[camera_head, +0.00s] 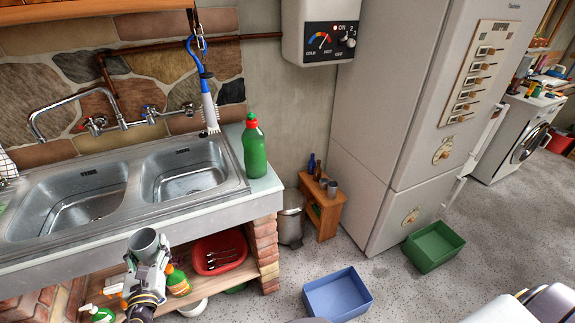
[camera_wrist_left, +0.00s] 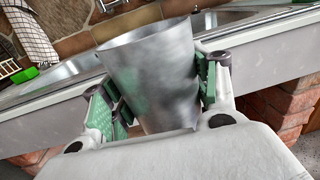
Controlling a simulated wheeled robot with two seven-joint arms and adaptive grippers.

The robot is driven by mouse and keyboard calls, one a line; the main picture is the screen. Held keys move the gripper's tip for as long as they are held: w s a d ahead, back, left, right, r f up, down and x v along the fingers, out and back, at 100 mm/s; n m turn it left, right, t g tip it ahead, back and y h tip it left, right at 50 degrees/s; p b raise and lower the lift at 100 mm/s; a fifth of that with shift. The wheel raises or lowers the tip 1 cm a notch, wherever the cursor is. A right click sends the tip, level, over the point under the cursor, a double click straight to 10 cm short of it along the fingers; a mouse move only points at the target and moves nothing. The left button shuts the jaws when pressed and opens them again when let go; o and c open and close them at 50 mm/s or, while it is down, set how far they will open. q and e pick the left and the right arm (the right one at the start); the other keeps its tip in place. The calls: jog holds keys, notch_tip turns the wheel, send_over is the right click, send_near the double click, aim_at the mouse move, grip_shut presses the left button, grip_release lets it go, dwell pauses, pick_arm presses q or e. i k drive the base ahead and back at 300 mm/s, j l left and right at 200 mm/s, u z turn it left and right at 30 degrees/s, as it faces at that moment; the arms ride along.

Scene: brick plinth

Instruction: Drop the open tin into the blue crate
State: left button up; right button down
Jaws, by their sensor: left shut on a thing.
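The open tin (camera_head: 144,240) is a grey metal cylinder with its open end up, slightly tilted. My left gripper (camera_head: 147,264) is shut on it, in front of the sink counter's front edge. In the left wrist view the tin (camera_wrist_left: 152,75) stands between the two green-padded fingers of the left gripper (camera_wrist_left: 158,105). The blue crate (camera_head: 338,298) is on the floor at the bottom middle of the head view, well to the right of the gripper. The part of its inside that shows is empty. My right gripper cannot be made out.
A steel double sink (camera_head: 125,188) with a green bottle (camera_head: 254,150) is behind the gripper. Below are a shelf with a red basin (camera_head: 219,250) and brick pillars (camera_head: 267,250). A green crate (camera_head: 433,246) stands right of the blue one. A small wooden stool (camera_head: 326,215) is near the fridge.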

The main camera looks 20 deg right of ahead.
aim_at(343, 301)
jog(key=k+j+z, duration=0.1)
jog(key=z, duration=0.35)
jog(key=k+z, duration=0.1)
jog(key=z, duration=0.35)
jog(key=k+z, duration=0.1)
jog(key=z, duration=0.35)
jog(key=i+l+u, duration=0.05)
